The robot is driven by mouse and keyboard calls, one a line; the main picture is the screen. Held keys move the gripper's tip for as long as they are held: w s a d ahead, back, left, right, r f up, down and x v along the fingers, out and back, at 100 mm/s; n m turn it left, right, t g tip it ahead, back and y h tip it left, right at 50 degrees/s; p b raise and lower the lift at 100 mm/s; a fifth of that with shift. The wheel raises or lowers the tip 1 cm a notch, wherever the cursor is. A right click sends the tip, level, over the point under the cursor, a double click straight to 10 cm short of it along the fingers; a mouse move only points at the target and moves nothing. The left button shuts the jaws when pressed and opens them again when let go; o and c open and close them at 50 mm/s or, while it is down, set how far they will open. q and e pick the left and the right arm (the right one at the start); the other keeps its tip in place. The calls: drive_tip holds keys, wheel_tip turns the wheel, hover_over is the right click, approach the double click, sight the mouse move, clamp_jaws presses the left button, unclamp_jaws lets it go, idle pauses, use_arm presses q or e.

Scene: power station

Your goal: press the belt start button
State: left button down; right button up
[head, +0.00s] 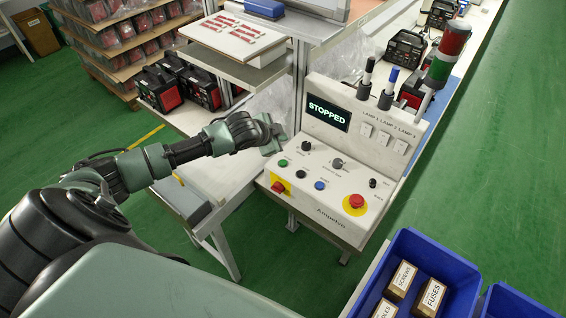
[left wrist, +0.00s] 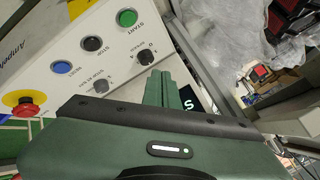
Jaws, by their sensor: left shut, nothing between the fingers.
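A white control panel (head: 330,165) stands in the middle of the head view, with a display (head: 328,113) reading STOPPED. The green start button (head: 283,163) is at the panel's left. It also shows in the left wrist view with the label START (left wrist: 127,18). Beside it are a black button (head: 300,174) and a blue button (head: 320,185). My left gripper (head: 276,143) is shut and empty, by the panel's upper left edge. Its closed green fingers (left wrist: 167,80) are apart from the start button in the wrist view. My right gripper is out of view.
A red emergency stop (head: 356,203) on a yellow base is at the panel's right. A red and yellow switch (head: 278,186) is on its front left. Knobs (head: 338,163) stand behind the buttons. A metal post (head: 298,85) rises behind my gripper. A blue bin (head: 440,250) is at lower right.

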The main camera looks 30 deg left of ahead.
use_arm(q)
drive_tip(key=b, duration=0.7)
hover_over(281, 165)
wheel_tip(281, 165, down, 7)
drive_tip(key=shift+w+r, duration=0.1)
drive_tip(key=shift+w, duration=0.05)
drive_tip(key=shift+f+b, duration=0.4)
drive_tip(key=shift+f, duration=0.6)
idle(0.7)
drive_tip(key=shift+f, duration=0.4)
drive_tip(key=shift+f, duration=0.45)
idle(0.6)
drive_tip(key=shift+r, duration=0.15)
drive_tip(key=shift+r+p, duration=0.7)
drive_tip(key=shift+p, duration=0.2)
